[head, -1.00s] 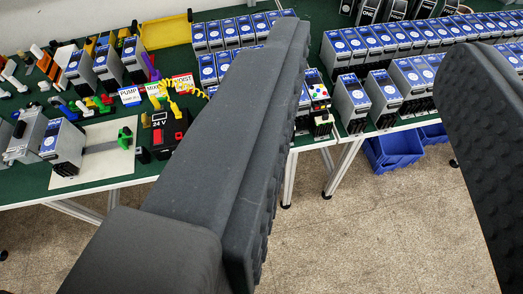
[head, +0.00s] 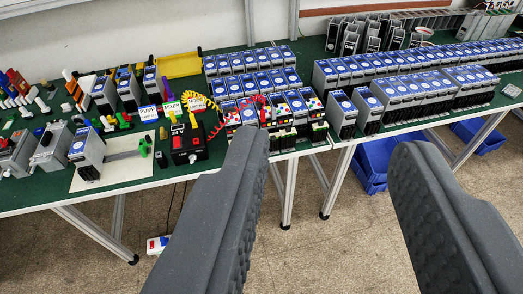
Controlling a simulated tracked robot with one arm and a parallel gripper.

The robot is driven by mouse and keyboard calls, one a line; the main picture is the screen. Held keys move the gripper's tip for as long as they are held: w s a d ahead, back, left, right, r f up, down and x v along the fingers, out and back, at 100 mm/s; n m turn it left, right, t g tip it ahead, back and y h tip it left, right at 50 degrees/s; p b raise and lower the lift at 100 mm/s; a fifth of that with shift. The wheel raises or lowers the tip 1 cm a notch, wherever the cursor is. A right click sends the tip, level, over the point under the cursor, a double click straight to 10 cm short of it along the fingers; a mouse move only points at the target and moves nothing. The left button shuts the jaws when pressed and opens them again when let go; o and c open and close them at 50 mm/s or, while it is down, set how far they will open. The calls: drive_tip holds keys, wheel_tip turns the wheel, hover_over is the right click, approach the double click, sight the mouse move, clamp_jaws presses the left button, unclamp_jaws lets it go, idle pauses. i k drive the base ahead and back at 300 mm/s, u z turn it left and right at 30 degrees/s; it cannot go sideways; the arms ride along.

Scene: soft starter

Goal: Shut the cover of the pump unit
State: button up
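A label reading PUMP (head: 148,113) stands on the left table, beside the MIXER label (head: 171,106) and the HOIST label (head: 195,103). Grey units with blue-marked faces, such as one grey unit (head: 104,96), stand behind the labels. Another unit (head: 87,152) stands on a pale mat (head: 125,173). I cannot tell which is the pump unit or how its cover stands. My gripper (head: 328,155) is open and empty, its two dark padded fingers wide apart in front of the tables. The left finger covers part of the table's front edge.
A black 24 V box (head: 188,148) with yellow and red cables stands right of the mat. Rows of units (head: 395,85) fill the right table. Blue bins (head: 372,165) sit below it. A white power strip (head: 157,244) lies on the floor, which is otherwise largely open.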

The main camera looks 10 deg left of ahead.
sight(273, 136)
drive_tip(key=u, duration=0.15)
drive_tip(key=i, duration=1)
